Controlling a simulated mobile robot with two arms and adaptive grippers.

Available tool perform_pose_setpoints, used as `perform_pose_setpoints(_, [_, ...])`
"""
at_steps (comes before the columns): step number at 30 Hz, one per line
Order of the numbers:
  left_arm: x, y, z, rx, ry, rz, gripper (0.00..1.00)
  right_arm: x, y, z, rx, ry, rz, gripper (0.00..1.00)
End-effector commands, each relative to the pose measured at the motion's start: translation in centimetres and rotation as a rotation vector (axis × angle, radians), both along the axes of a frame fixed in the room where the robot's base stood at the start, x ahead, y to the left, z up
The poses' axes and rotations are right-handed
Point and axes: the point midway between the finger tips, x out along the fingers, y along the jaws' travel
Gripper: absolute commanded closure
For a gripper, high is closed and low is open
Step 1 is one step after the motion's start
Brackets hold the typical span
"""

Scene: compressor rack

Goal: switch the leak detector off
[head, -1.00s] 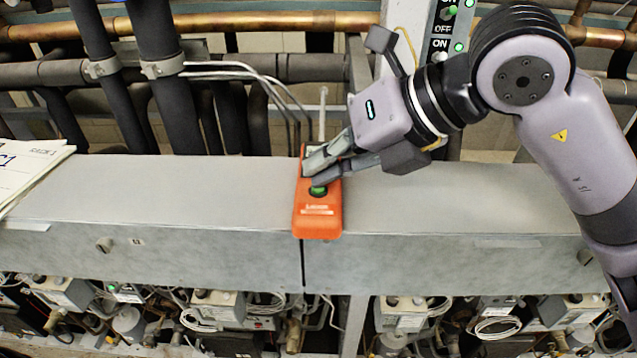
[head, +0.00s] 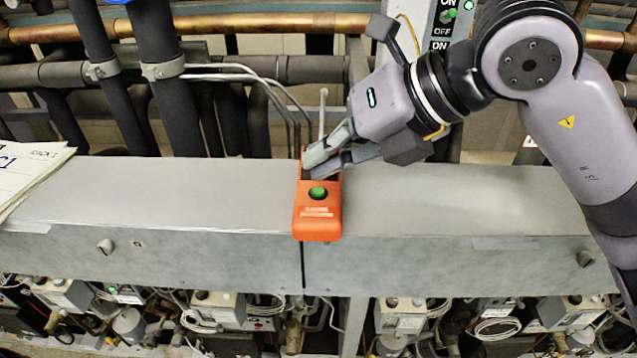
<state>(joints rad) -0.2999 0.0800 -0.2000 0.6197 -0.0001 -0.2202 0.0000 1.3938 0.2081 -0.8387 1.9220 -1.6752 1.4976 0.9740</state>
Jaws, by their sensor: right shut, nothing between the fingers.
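The leak detector (head: 318,218) is an orange handheld box in the head view. It lies on the grey metal ledge, near the middle, over a seam. A round green button (head: 317,193) shows uncovered on its upper face. My right gripper (head: 312,163) is shut and empty. Its fingertips are over the far end of the detector, just behind the button, and hide that end. I cannot tell whether the fingertips touch the casing. A thin pale probe (head: 323,110) rises behind the detector. My left gripper is not in view.
The grey ledge (head: 170,195) is bare on both sides of the detector. Papers (head: 28,172) lie at its left end. Dark pipes (head: 170,90) stand behind it. A panel with ON/OFF switches (head: 446,22) is behind my right arm. Valves and wiring are below.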

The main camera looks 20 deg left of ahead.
Motion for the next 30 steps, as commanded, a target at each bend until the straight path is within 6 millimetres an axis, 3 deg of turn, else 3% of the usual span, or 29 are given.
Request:
perform_pose_setpoints(15, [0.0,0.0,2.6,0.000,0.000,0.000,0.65,0.0,0.0,5.3,0.001,-0.001,0.000,1.00])
perform_pose_setpoints(30, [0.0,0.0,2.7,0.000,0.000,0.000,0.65,0.0,0.0,5.6,0.000,-0.001,0.001,1.00])
